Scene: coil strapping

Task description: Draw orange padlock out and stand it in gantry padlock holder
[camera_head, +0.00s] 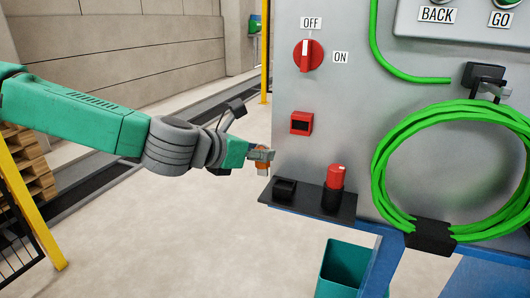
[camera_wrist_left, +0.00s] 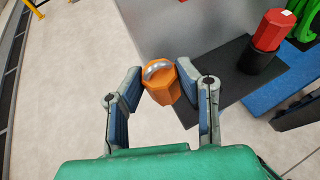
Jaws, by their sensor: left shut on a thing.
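My left gripper (camera_head: 262,155) is shut on the orange padlock (camera_head: 263,165). In the left wrist view the orange padlock (camera_wrist_left: 163,85) sits between the two fingers of the left gripper (camera_wrist_left: 160,88), its grey shackle facing the camera. It is held in the air beside the left edge of the dark shelf (camera_head: 320,204). A small black holder (camera_head: 284,188) stands on the shelf's left part; I cannot tell for sure that it is the padlock holder. My right gripper is not in view.
A red padlock-like piece (camera_head: 335,177) stands in a black cup on the shelf. A red box (camera_head: 301,123) and a rotary switch (camera_head: 307,55) are on the grey panel above. A green hose coil (camera_head: 384,160) hangs right. A teal bin (camera_head: 342,268) is below.

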